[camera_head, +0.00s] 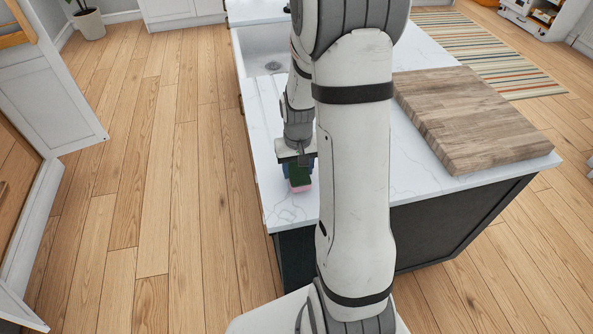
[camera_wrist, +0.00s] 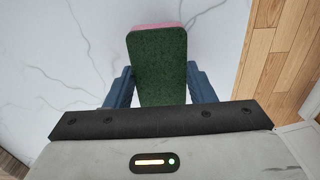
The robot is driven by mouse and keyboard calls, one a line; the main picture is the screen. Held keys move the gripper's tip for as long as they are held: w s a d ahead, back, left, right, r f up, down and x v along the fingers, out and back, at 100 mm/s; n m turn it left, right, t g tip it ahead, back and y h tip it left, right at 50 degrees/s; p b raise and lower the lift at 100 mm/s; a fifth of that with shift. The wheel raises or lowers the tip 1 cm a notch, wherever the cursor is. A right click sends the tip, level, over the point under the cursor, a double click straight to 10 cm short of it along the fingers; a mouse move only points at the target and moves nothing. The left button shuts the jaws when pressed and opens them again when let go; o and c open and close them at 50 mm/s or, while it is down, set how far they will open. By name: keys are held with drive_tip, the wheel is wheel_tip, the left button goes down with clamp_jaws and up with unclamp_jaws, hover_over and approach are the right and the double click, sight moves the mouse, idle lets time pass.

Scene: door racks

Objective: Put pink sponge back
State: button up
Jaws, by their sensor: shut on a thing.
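The pink sponge (camera_head: 300,186) has a dark green scouring side. In the wrist view the green side of the sponge (camera_wrist: 158,65) faces the camera, with a pink strip along its far edge. My gripper (camera_head: 299,172) is shut on the sponge, with a blue finger on each side of it. In the wrist view my gripper (camera_wrist: 160,88) holds it over the white marble counter (camera_wrist: 60,50). I cannot tell whether the sponge touches the counter. My arm hides part of the counter in the head view.
A sink (camera_head: 268,62) is set in the counter's far end. A wooden cutting board (camera_head: 468,115) lies on the counter at the right. An open white cabinet door (camera_head: 50,100) stands at the left. Wooden floor (camera_head: 175,150) lies clear between it and the counter.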

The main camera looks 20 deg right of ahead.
sight(298, 171)
drive_tip(key=shift+f, duration=0.85)
drive_tip(key=shift+f, duration=0.2)
drive_tip(key=o, duration=0.9)
drive_tip(key=shift+r, duration=0.1)
wheel_tip(298, 171, up, 12)
drive_tip(key=b, duration=0.1)
drive_tip(key=s+a+r+n+t, duration=0.1)
drive_tip(key=s+a+r, duration=0.2)
drive_tip(key=s, duration=0.2)
drive_tip(key=s+a+r+t, duration=0.1)
drive_tip(key=s+a+r, duration=0.2)
drive_tip(key=s, duration=0.2)
drive_tip(key=s+a+r+n+t, duration=0.1)
drive_tip(key=s+a+r, duration=0.2)
drive_tip(key=s+a, duration=0.1)
drive_tip(key=shift+s+r+n+t, duration=0.3)
drive_tip(key=shift+s, duration=0.5)
